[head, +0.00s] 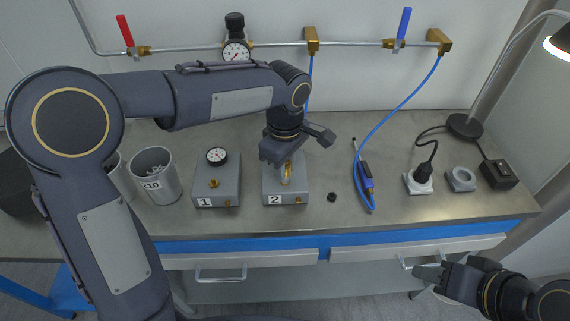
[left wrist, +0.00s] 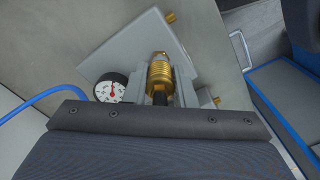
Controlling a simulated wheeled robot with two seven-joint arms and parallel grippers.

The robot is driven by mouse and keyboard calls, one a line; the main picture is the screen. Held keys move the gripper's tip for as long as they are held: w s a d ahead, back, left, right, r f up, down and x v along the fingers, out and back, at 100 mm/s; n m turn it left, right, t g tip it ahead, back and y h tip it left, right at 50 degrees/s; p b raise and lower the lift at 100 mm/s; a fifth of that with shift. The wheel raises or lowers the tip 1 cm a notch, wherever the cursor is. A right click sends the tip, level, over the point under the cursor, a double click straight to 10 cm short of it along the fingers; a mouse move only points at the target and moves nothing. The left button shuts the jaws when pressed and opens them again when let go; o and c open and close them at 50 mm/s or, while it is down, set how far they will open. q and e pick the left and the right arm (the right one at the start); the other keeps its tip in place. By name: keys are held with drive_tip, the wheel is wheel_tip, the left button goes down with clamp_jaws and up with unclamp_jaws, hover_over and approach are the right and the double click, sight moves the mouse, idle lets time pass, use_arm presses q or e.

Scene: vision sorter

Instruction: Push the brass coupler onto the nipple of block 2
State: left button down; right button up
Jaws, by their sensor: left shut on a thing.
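My left gripper (head: 286,172) is over block 2 (head: 271,190) and shut on the brass coupler (head: 287,177). In the left wrist view the ribbed brass coupler (left wrist: 159,75) sits between the fingers, with a black part at its lower end. Block 2 is a grey box with a label and a brass fitting on its front. The coupler is over the block's top; the nipple is hidden, and I cannot tell whether they touch. A gauge (left wrist: 110,88) shows beside the coupler. My right gripper (head: 430,279) is empty and apart at the lower right, its fingers spread.
Block 1 (head: 205,193) with a gauge stands to the left, beside a metal cup (head: 156,182). A socket (head: 418,184) is further right. The bench front is clear.

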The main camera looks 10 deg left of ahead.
use_arm(q)
drive_tip(key=shift+f, duration=0.15)
drive_tip(key=c, duration=1.1)
unclamp_jaws()
